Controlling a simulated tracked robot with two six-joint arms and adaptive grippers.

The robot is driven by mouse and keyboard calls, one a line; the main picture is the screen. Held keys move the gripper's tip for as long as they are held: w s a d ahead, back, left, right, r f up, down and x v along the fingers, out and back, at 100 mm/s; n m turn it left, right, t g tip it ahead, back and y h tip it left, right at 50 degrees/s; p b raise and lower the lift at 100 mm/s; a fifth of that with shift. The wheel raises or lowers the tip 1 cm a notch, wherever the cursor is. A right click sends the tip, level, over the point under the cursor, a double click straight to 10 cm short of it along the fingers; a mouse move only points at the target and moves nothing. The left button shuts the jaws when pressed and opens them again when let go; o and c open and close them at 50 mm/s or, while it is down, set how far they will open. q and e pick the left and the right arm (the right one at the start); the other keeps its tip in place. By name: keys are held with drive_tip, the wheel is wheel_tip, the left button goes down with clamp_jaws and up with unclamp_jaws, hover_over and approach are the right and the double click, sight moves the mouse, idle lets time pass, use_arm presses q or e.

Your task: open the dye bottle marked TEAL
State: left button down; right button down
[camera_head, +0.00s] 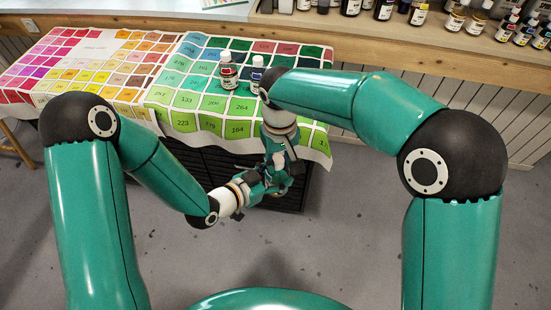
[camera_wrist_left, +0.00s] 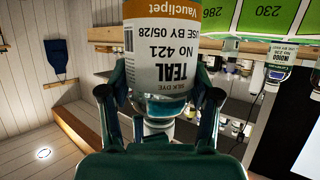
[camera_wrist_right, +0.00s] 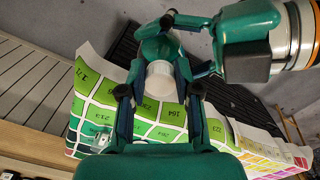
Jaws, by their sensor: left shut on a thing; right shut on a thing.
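The dye bottle marked TEAL (camera_wrist_left: 170,48) has a white and orange label and fills the left wrist view, which shows the scene upside down. My left gripper (camera_head: 258,188) is shut around the bottle, with a finger on each side in the left wrist view. A white cap (camera_wrist_right: 160,78) sits between the fingers of my right gripper (camera_head: 280,163), which is shut on it in the right wrist view. The two grippers meet in front of the table edge. Whether the cap is loose on the neck cannot be told. In the head view the bottle is largely hidden by the grippers.
Two other bottles (camera_head: 228,72) (camera_head: 257,74) stand on the colour-chart cloth (camera_head: 188,100), which hangs over the table's front edge. A bottle marked INDIGO (camera_wrist_left: 280,68) shows in the left wrist view. Several bottles line the wooden shelf (camera_head: 440,42) at the back right.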

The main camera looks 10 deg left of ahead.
use_arm(q)
drive_tip(key=shift+s+d, duration=0.25)
use_arm(e)
drive_tip(key=n, duration=0.4)
drive_tip(key=shift+w+r, duration=0.1)
drive_tip(key=shift+w, duration=0.1)
drive_tip(key=n, duration=0.4)
drive_tip(key=shift+w+n, duration=0.1)
drive_tip(key=shift+n, duration=0.3)
drive_tip(key=n, duration=0.6)
drive_tip(key=shift+w, duration=0.25)
use_arm(q)
drive_tip(key=shift+w, duration=0.1)
use_arm(e)
drive_tip(key=n, duration=0.6)
drive_tip(key=shift+w, duration=0.25)
drive_tip(key=n, duration=0.4)
drive_tip(key=shift+w+a+n, duration=0.15)
drive_tip(key=shift+n, duration=0.25)
drive_tip(key=n, duration=0.4)
drive_tip(key=shift+w+a, duration=0.1)
use_arm(q)
drive_tip(key=shift+w+a, duration=0.1)
drive_tip(key=shift+a, duration=0.05)
use_arm(e)
drive_tip(key=shift+r, duration=0.2)
drive_tip(key=shift+r, duration=0.1)
